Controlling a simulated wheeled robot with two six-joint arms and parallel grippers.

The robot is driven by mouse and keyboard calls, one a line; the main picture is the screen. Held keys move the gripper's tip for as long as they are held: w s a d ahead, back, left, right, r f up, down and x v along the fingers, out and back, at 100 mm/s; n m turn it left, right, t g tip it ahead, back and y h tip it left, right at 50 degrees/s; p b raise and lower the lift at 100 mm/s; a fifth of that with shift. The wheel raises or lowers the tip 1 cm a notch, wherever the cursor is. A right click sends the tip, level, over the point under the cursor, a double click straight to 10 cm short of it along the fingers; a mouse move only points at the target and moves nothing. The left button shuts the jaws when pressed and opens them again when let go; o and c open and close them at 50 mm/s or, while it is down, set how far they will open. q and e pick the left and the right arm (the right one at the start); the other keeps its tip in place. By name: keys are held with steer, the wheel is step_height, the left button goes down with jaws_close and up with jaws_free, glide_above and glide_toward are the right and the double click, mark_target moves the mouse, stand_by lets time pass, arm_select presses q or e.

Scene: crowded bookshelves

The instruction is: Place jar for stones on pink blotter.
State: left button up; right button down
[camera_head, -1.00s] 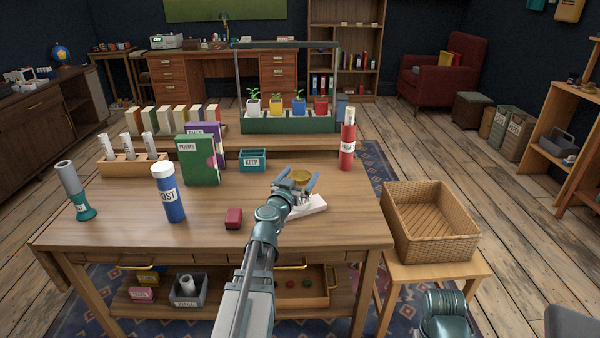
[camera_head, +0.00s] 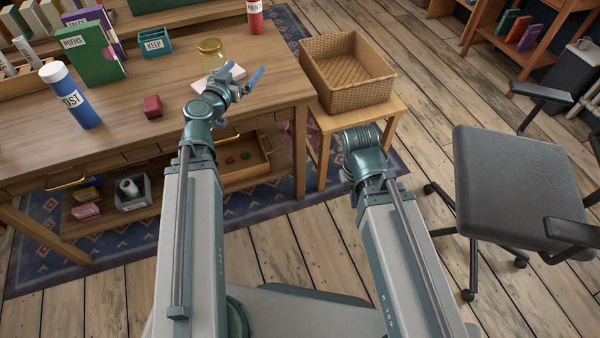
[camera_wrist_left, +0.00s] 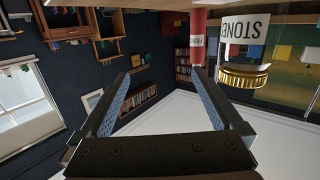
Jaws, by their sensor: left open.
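The jar for stones (camera_head: 211,55) is clear glass with a gold lid and stands on the table. In the left wrist view, which is upside down, its STONES label and gold lid (camera_wrist_left: 243,75) show at the upper right, beyond the fingers. My left gripper (camera_head: 250,85) is open and empty, in front and to the right of the jar, apart from it. A pale flat slab (camera_head: 235,72) lies beside the jar, partly hidden by the gripper; I cannot tell whether it is the pink blotter. My right gripper is not in view.
A small red block (camera_head: 152,107), a blue POST tube (camera_head: 75,100), a green POEMS book (camera_head: 90,55) and a teal KEEP box (camera_head: 155,42) stand on the table. A wicker basket (camera_head: 347,95) is on a stool at right. An office chair (camera_head: 520,185) stands further right.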

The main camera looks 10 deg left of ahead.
arm_select(q)
steer(key=s+d+f+m+g+h, duration=0.1)
steer(key=s+d+f+m+g, duration=0.2)
steer(key=d, duration=0.4)
steer(key=s+d+f+g+h, duration=0.2)
steer(key=d+f+g, duration=0.1)
steer(key=d+f, duration=0.3)
steer(key=s+d+f+m+g+h, duration=0.1)
steer(key=s+d+f+m+g, duration=0.15)
steer(key=d, duration=0.55)
steer(key=s+f+n+g+y, duration=0.1)
steer(key=s+f+g+y, duration=0.3)
steer(key=s, duration=0.3)
steer(key=s+f+n+g+y, duration=0.2)
steer(key=s+f+g+y, duration=0.1)
steer(key=s, duration=0.5)
steer(key=shift+d+f+g+y, duration=0.4)
steer(key=shift+d+f+g, duration=0.05)
steer(key=shift+g, duration=0.2)
steer(key=shift+r, duration=0.1)
step_height(320, 180, up, 30)
steer(key=p, duration=3)
steer(key=shift+d, duration=0.1)
